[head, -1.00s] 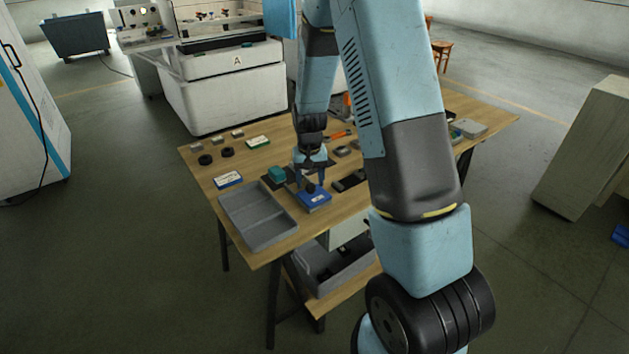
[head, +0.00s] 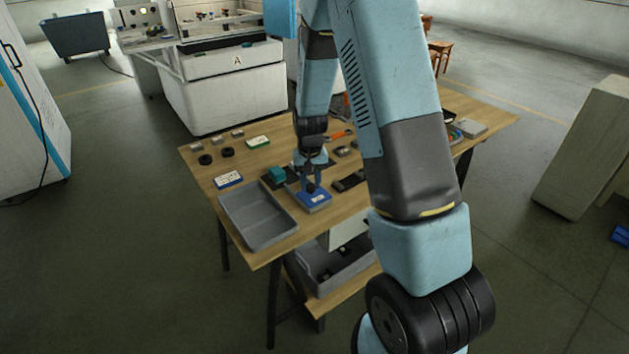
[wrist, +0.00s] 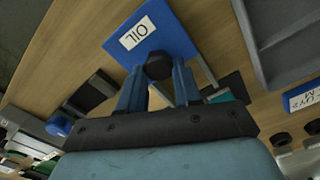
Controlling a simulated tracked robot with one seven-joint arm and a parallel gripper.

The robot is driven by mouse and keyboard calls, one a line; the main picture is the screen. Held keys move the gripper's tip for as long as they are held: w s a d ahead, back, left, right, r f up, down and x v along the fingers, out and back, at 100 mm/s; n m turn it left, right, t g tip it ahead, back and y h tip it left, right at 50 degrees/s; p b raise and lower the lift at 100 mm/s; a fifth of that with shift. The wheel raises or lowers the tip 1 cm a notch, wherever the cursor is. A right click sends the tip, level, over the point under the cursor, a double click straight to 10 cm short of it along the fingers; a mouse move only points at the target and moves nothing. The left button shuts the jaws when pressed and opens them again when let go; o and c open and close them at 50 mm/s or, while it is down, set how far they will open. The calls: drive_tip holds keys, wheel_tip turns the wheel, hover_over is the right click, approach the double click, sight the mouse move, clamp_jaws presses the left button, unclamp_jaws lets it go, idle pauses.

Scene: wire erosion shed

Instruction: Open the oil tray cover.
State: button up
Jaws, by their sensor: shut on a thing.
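The oil tray cover (head: 320,201) is a blue plate with a white label reading OIL in the wrist view (wrist: 168,22). A round black knob (wrist: 158,66) stands near its edge. My gripper (head: 311,186) is shut on this knob, with one blue finger on each side in the wrist view (wrist: 158,78). A grey rim (wrist: 204,68) shows along one side of the cover. The tray's inside is hidden. I cannot tell whether the cover is raised.
A grey divided bin (head: 258,239) stands beside the cover at the table's front left. A teal block (head: 277,174) and a dark flat piece (head: 349,181) are close by. A blue labelled box (head: 228,180) lies to the left. The wooden table (head: 200,172) has free room at left.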

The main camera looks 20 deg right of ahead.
clamp_jaws()
drive_tip(key=w, duration=0.1)
drive_tip(key=w+a, duration=0.1)
drive_tip(key=w, duration=0.1)
drive_tip(key=w+a, duration=0.1)
drive_tip(key=w, duration=0.1)
drive_tip(key=shift+w, duration=0.2)
drive_tip(key=o, duration=1)
unclamp_jaws()
drive_tip(key=shift+r, duration=0.15)
wheel_tip(320, 180, up, 13)
drive_tip(key=shift+r, duration=0.15)
